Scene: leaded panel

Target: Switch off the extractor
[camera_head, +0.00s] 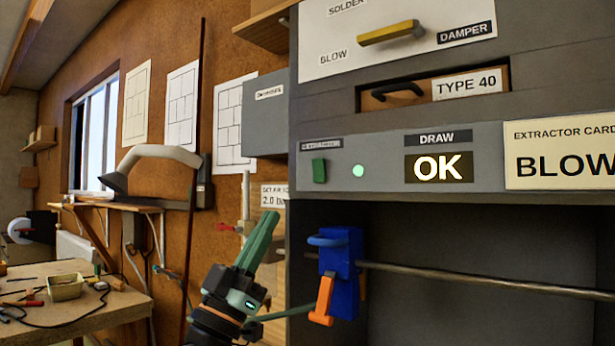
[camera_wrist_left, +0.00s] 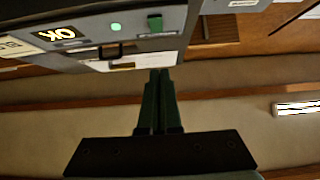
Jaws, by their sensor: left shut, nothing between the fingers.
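The extractor is the grey cabinet (camera_head: 470,208) on the right in the head view. On its front are a green rocker switch (camera_head: 319,170), a lit green lamp (camera_head: 358,171) and a DRAW display (camera_head: 438,167) reading OK. The switch also shows in the left wrist view (camera_wrist_left: 155,23), beyond the fingertips. My left gripper (camera_head: 266,225) is shut and empty, below and left of the switch, pointing up and apart from it. It also shows in the left wrist view (camera_wrist_left: 159,75). My right gripper is not in view.
A blue clamp (camera_head: 340,270) with an orange lever sits on a horizontal rod, right of my left gripper. A BLOW card (camera_head: 560,155) is at right. A workbench (camera_head: 100,310) stands at left.

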